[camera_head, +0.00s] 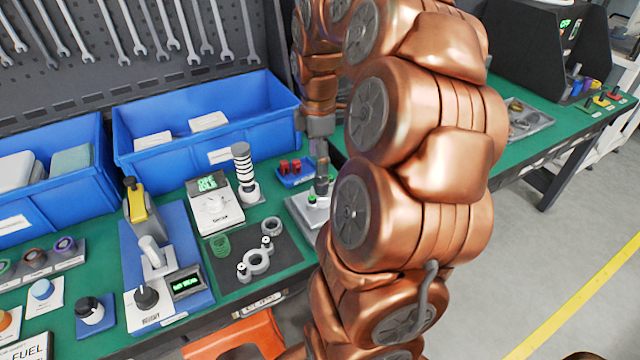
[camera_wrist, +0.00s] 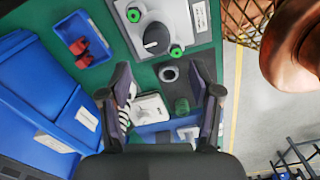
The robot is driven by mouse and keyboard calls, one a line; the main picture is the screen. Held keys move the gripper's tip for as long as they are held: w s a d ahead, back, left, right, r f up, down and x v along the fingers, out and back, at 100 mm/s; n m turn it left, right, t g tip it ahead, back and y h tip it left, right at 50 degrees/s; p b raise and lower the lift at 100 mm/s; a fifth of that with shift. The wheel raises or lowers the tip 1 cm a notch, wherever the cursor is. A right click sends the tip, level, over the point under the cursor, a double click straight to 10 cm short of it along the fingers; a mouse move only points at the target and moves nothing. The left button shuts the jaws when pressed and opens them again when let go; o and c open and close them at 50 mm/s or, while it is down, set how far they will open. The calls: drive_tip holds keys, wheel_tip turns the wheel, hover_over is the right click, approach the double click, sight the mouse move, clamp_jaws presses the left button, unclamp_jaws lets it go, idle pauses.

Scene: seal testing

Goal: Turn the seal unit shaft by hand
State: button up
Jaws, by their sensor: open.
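The likely seal unit (camera_wrist: 188,18) is a pale grey block at the top of the wrist view. A dark round shaft end or knob (camera_wrist: 155,38) stands on it between green-capped parts. My gripper (camera_wrist: 163,75) is open and empty, with its two dark fingers spread below the unit in the picture. The shaft is beyond the fingertips in this view and not between them. In the head view, the unit's grey plate (camera_head: 299,204) shows on the green bench, partly hidden by my copper arm. My gripper is above it there, and I cannot tell whether it touches anything.
A small blue tray with red parts (camera_head: 291,172) stands behind the unit. Blue bins (camera_head: 208,120) line the back. A dark mat with metal rings (camera_head: 262,258), a digital scale (camera_head: 213,207) and a blue-based tester (camera_head: 170,262) are to the left. Open floor lies right.

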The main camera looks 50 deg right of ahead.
sight(320, 179)
drive_tip(key=shift+d+f, duration=0.1)
drive_tip(key=shift+d, duration=0.3)
drive_tip(key=shift+f, duration=0.25)
drive_tip(key=shift+f+p, duration=0.75)
drive_tip(key=shift+f, duration=2.85)
drive_tip(key=shift+c, duration=0.3)
drive_tip(key=c, duration=1.1)
